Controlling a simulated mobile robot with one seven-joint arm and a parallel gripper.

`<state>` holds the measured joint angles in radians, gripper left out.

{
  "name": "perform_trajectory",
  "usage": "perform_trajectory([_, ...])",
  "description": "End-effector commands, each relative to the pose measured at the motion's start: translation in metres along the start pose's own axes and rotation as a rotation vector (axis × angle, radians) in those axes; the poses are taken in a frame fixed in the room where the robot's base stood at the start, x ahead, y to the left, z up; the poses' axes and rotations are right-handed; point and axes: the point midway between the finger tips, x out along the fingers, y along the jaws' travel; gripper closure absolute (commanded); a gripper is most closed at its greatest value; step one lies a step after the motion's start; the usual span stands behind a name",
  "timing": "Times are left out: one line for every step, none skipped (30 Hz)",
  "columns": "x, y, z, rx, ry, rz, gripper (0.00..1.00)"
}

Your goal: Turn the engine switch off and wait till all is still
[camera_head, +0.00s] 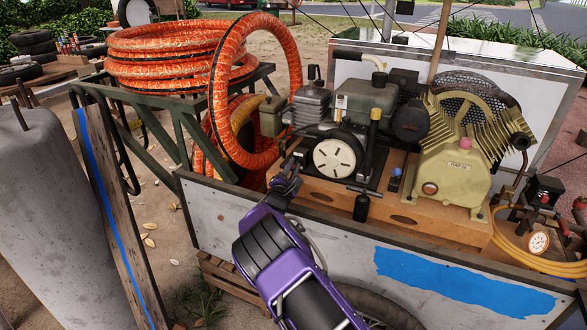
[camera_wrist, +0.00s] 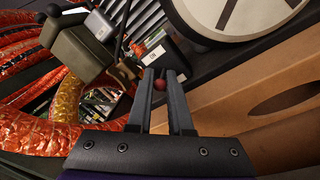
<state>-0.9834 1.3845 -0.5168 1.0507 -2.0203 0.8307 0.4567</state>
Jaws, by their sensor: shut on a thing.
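The engine (camera_head: 365,97) sits on the cart, with a white round slotted cover (camera_head: 334,158) on its front. My gripper (camera_head: 294,166) reaches in at the engine's lower left, beside that cover. In the wrist view, its two grey fingers (camera_wrist: 161,80) are closed around a small dark red knob (camera_wrist: 160,84), which seems to be the engine switch. The knob lies in front of a dark box (camera_wrist: 154,52) with a pale label. Its exact position is hard to tell. In the head view my gripper hides the knob.
Orange ribbed hoses (camera_head: 180,52) coil left of the engine, one loop standing close to my gripper. The cart's side panel (camera_head: 232,215) runs below my arm. The compressor pump (camera_head: 455,165) and a gauge (camera_head: 538,242) are to the right. A grey cylinder (camera_head: 60,200) stands at left.

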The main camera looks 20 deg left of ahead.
Motion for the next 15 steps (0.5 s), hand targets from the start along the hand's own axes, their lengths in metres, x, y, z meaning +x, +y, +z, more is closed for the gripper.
perform_trajectory([0.0008,-0.0004,-0.0005,-0.008,-0.026,0.028,1.0])
perform_trajectory([0.0007,-0.0012,-0.001,-0.011,-0.039,0.042,1.0])
perform_trajectory([0.0009,-0.0008,-0.001,-0.013,-0.055,0.058,1.0])
perform_trajectory([0.0008,-0.0014,-0.0014,-0.015,-0.064,0.067,1.0])
perform_trajectory([0.0009,-0.0011,-0.0012,-0.016,-0.073,0.076,1.0])
perform_trajectory([0.0009,-0.0008,-0.001,-0.017,-0.083,0.086,1.0])
perform_trajectory([0.0007,-0.001,-0.0013,-0.018,-0.087,0.091,1.0])
perform_trajectory([0.0007,-0.0011,-0.0013,-0.019,-0.091,0.095,1.0])
perform_trajectory([0.0006,-0.0009,-0.0011,-0.019,-0.095,0.098,1.0])
perform_trajectory([0.0006,-0.0007,-0.0009,-0.019,-0.096,0.1,1.0])
perform_trajectory([0.0006,-0.0005,-0.0007,-0.018,-0.097,0.101,1.0])
perform_trajectory([0.0007,-0.0003,-0.0005,-0.018,-0.098,0.101,1.0])
perform_trajectory([0.0007,-0.0002,-0.0004,-0.018,-0.098,0.1,1.0])
perform_trajectory([0.0007,-0.0002,-0.0004,-0.018,-0.098,0.1,1.0])
perform_trajectory([0.0007,-0.0001,-0.0003,-0.018,-0.098,0.1,1.0])
